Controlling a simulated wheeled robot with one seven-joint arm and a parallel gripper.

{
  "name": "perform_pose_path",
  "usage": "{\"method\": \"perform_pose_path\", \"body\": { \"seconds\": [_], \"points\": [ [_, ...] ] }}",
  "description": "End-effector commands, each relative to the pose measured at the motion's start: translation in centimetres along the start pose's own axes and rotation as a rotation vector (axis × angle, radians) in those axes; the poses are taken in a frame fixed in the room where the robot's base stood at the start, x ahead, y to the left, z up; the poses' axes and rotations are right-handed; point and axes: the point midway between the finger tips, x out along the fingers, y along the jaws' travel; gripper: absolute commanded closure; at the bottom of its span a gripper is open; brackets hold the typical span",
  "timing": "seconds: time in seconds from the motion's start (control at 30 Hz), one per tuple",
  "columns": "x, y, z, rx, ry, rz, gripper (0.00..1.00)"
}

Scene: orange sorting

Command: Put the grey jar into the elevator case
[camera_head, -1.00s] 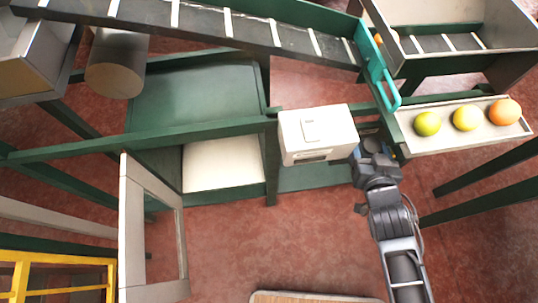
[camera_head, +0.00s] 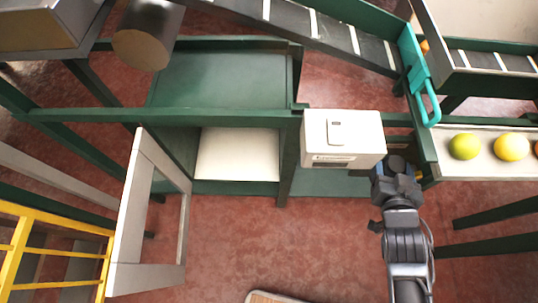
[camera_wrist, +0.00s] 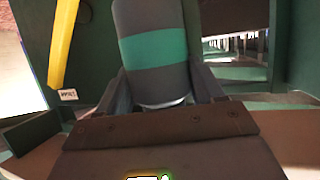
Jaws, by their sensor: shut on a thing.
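The grey jar (camera_wrist: 155,70) with a green band fills the upper middle of the wrist view. It stands nearly upright, slightly tilted, between the fingers of my gripper (camera_wrist: 165,100), which is shut on it. In the head view my gripper (camera_head: 398,170) is just right of the white box, and its dark tip largely hides the jar. A green case (camera_head: 220,82), which looks like the elevator case, stands left of centre. Its framed door (camera_head: 128,215) hangs open at the left, and a pale panel (camera_head: 237,155) shows in its opening.
The white box (camera_head: 342,135) on the green frame sits between my gripper and the case. A tray (camera_head: 450,170) with fruit is at the right, below the teal handle (camera_head: 430,103). A yellow rail (camera_head: 55,220) is at lower left. Red floor before the case is clear.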

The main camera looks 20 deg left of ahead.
Motion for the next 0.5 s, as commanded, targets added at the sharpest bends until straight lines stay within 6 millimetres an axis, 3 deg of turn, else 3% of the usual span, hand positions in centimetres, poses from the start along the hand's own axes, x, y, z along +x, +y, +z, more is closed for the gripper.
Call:
{"method": "perform_pose_path", "body": {
  "seconds": [0.5],
  "points": [
    [3.2, 0.0, 7.7, 0.0, 0.001, 0.0, 0.7]
  ]
}}
